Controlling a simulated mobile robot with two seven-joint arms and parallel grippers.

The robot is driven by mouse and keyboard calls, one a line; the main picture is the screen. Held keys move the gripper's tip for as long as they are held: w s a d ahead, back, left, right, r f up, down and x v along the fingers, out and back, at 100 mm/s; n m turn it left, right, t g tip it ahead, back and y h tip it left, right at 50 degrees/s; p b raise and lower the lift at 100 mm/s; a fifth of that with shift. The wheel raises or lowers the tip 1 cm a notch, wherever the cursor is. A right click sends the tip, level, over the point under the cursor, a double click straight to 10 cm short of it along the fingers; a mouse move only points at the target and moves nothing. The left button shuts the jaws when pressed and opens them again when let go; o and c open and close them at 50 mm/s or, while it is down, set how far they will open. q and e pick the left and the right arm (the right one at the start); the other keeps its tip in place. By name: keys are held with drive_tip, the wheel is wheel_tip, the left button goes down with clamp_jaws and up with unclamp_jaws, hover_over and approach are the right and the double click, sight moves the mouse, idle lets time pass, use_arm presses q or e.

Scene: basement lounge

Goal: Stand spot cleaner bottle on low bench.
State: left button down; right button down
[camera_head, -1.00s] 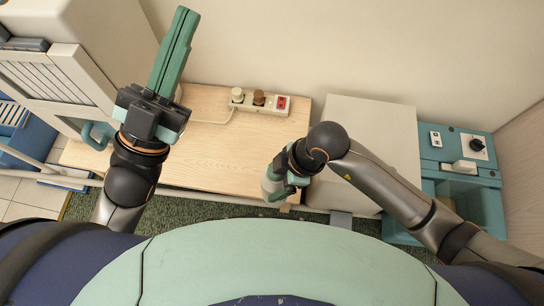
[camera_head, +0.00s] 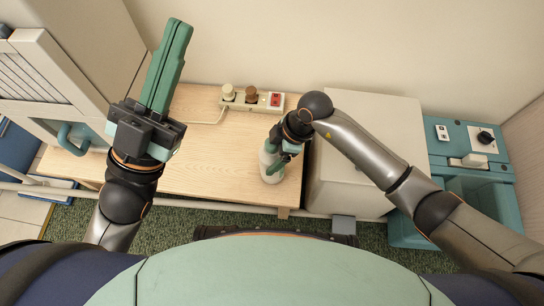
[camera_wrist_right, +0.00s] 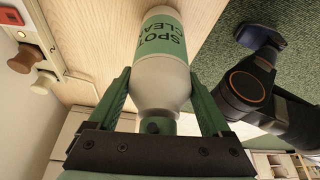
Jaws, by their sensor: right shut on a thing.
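The low bench (camera_head: 200,176) is a pale wooden top along the wall. The spot cleaner bottle (camera_head: 270,163) is whitish with a green label, and it hangs from my right gripper (camera_head: 285,148) at the bench's right front part. In the right wrist view, the bottle (camera_wrist_right: 163,80) sits between the two green fingers of the right gripper (camera_wrist_right: 165,95), held near its neck, with its base towards the bench top. I cannot tell whether the base touches the wood. My left gripper (camera_head: 180,28) is empty above the bench's left part, its fingers together.
A power strip (camera_head: 252,99) with plugs lies at the bench's back. A beige box (camera_head: 365,120) stands right of the bench, beside a teal unit (camera_head: 470,150). A pale cabinet (camera_head: 50,80) stands at the left. The bench's middle is clear.

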use_arm(q)
drive_tip(key=shift+d+f, duration=0.15)
drive_tip(key=shift+f, duration=0.15)
